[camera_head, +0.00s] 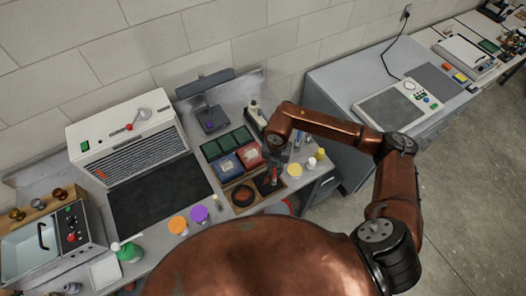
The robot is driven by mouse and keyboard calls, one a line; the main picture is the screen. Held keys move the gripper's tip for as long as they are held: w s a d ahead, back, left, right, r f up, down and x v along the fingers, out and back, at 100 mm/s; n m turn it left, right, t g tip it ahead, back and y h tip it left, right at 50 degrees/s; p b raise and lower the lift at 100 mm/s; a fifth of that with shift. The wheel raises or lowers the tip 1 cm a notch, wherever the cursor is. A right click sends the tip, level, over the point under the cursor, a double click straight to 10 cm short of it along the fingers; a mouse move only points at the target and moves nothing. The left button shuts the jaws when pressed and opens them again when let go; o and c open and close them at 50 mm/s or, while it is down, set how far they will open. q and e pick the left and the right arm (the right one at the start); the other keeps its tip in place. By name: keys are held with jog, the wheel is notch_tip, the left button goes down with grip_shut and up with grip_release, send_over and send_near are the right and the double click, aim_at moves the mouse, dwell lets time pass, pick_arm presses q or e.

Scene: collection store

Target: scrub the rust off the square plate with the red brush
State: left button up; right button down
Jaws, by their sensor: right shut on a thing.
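My right gripper (275,164) reaches down over the bench and is shut on the red brush (273,176), held roughly upright. Below the brush lies a dark square plate (264,189), partly hidden by the brush and gripper. Whether the bristles touch the plate is too small to tell, and so is any rust on it. Left of it lies a brown piece with a dark round shape (242,196). My left gripper is not in view.
Behind the plate are green, blue (228,167) and red (250,156) bins. An orange-lidded jar (178,225), a purple-lidded jar (199,214) and small bottles (311,163) stand nearby. A vented white cabinet (125,135) and dark mat (160,195) are at left.

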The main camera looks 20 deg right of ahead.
jog(key=shift+s+r+p, duration=0.1)
jog(key=shift+r+p, duration=0.65)
jog(key=shift+r, duration=1.15)
jog(key=shift+f, duration=0.1)
